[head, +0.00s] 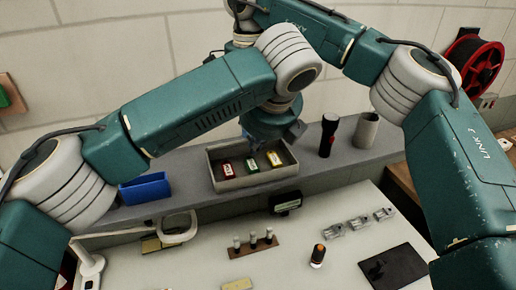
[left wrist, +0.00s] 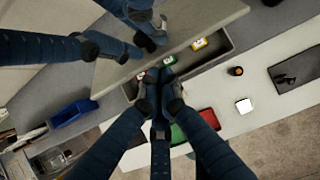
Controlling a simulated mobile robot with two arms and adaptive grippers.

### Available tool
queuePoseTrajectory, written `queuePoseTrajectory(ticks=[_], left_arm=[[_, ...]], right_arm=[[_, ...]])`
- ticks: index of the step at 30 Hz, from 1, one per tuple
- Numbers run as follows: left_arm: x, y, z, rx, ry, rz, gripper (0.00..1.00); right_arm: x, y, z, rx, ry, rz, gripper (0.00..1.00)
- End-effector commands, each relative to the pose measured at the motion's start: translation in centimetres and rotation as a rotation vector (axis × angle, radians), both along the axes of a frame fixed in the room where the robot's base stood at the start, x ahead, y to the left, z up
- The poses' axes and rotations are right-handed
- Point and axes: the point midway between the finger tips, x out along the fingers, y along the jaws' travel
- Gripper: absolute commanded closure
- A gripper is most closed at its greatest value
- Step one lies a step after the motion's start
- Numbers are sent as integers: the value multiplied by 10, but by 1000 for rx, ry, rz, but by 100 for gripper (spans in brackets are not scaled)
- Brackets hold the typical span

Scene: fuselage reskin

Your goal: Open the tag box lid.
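The tag box (head: 225,182) is a grey, shallow box on the ledge in the head view. Red, green and yellow tags (head: 251,164) show inside, so its top is uncovered there. The left wrist view also shows the box (left wrist: 213,62); a pale panel (left wrist: 190,22) rises at its far side, and I cannot tell whether it is the lid. My left gripper (head: 283,128) is above the back right of the box, mostly hidden by its own wrist. Its dark fingers (left wrist: 160,82) reach the near box edge in the left wrist view; contact and opening are unclear. My right gripper is not clear.
A blue bin (head: 145,189) stands left of the box on the ledge. A flashlight (head: 327,136) and a grey cup (head: 366,130) stand to the right. The table below holds a peg rack (head: 254,246), an orange-topped marker (head: 318,256) and a dark mat (head: 392,268).

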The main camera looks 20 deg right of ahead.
Motion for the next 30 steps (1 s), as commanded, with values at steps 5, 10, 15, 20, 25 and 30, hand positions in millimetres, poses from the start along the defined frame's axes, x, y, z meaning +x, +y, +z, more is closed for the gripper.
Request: queuePoseTrajectory(ticks=[5,10,15,20,25,30], left_arm=[[5,0,6,-3,14,-1,100],[6,0,7,-4,11,0,100],[7,0,8,-5,8,1,100],[7,0,8,-6,8,2,100],[8,1,7,-6,8,4,100],[9,2,7,-4,9,6,100]], right_arm=[[2,-1,-5,-2,-1,-3,100],[1,0,-6,-1,1,-2,100],[0,0,-6,-2,4,0,61],[-1,0,-6,-2,7,1,61],[-2,1,-5,-2,10,2,61],[-2,1,3,-2,9,2,61]])
